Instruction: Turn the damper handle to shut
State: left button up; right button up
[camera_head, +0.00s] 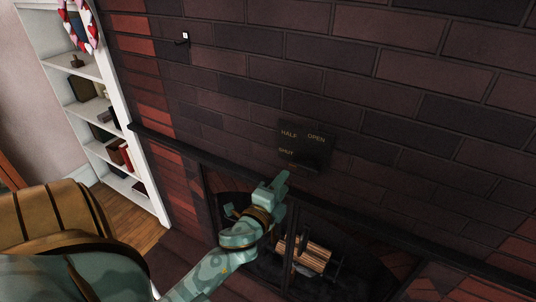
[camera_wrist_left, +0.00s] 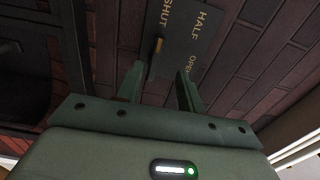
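The dark damper plate (camera_head: 303,140) is on the brick wall above the fireplace, lettered HALF, OPEN and SHUT. In the left wrist view the plate (camera_wrist_left: 205,45) shows the same words. A small brass-coloured handle part (camera_wrist_left: 157,45) sticks out near the word SHUT; its exact angle is hard to tell. My left gripper (camera_head: 278,184) is just below the plate in the head view. In the wrist view its two fingers (camera_wrist_left: 159,85) are apart, with the handle part showing between and beyond the tips. I see no grip on it. My right gripper is not in view.
The fireplace opening with logs (camera_head: 305,253) lies below, under a dark ledge (camera_head: 360,215) close to my left arm. A hook-like fitting (camera_head: 183,38) is on the wall.

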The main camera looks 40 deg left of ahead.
pick_arm(q)
jog(key=v, duration=0.6)
jog(key=shift+s+b, duration=0.15)
jog(key=shift+b, duration=0.15)
jog(key=shift+d, duration=0.1)
jog(key=s+d+f+n+g+h, duration=0.1)
jog(key=s+d+f+n+g, duration=0.15)
jog(key=f, duration=0.75)
jog(key=s+d+f+n+g+h, duration=0.1)
jog(key=s+f+n+g, duration=0.25)
jog(key=f, duration=0.75)
jog(key=s+d+f+n+g+h, duration=0.15)
jog(key=s+f, duration=0.25)
jog(key=f, duration=0.6)
jog(key=s+f+n+g, duration=0.1)
jog(key=s+f+g, duration=0.2)
jog(key=s, duration=0.6)
jog(key=s+d+f+n+g, duration=0.1)
jog(key=s+f+g, duration=0.2)
jog(key=s+f, duration=0.5)
jog(key=s+d+f+n+g, duration=0.1)
jog(key=s+f+n+g, duration=0.1)
jog(key=s+f, duration=0.4)
jog(key=s+g, duration=0.1)
jog(key=s, duration=0.3)
jog(key=shift+d+f, duration=0.2)
jog(key=shift+d, duration=0.05)
